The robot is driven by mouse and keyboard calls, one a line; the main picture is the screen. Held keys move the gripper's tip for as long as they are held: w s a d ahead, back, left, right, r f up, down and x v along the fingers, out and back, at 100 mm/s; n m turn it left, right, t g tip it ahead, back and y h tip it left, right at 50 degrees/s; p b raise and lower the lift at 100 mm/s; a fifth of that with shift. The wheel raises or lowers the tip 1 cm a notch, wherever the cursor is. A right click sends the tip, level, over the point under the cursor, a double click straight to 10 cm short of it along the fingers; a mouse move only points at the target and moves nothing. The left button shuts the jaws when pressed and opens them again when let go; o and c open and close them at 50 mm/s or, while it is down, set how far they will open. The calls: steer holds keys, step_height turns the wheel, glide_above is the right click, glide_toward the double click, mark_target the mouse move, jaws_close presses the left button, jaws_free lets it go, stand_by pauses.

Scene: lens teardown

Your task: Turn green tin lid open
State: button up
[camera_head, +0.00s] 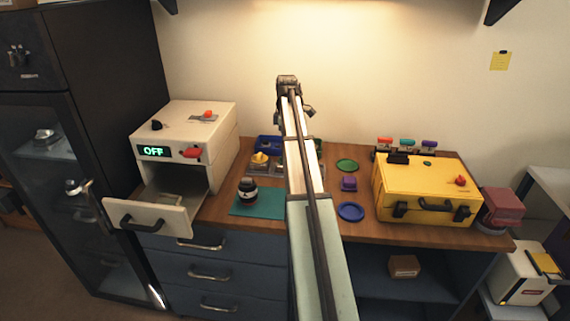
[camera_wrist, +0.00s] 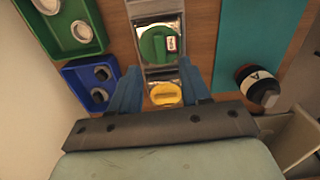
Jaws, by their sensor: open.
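The green tin lid (camera_wrist: 158,44) shows in the wrist view as a round green cap with a raised grip bar. It sits in a shiny metal holder, just beyond my fingertips. A small pale tag with red marking lies at its right side. My gripper (camera_wrist: 159,68) is open with nothing between its blue fingertips, and it points down over the row of lids. A yellow lid (camera_wrist: 166,94) shows between the fingers, nearer the palm; it also shows in the head view (camera_head: 260,158). In the head view my arm hides the green tin lid.
A blue bin (camera_wrist: 75,70) and a green bin (camera_wrist: 65,12) with round metal parts stand beside the lids. A dark lens (camera_wrist: 258,88) is at the teal mat (camera_wrist: 250,35). A yellow case (camera_head: 425,195) and white machine (camera_head: 215,125) flank the bench.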

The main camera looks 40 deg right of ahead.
stand_by(0.4)
step_height(320, 180, up, 6)
stand_by(0.7)
steer(key=shift+d, duration=0.1)
stand_by(0.3)
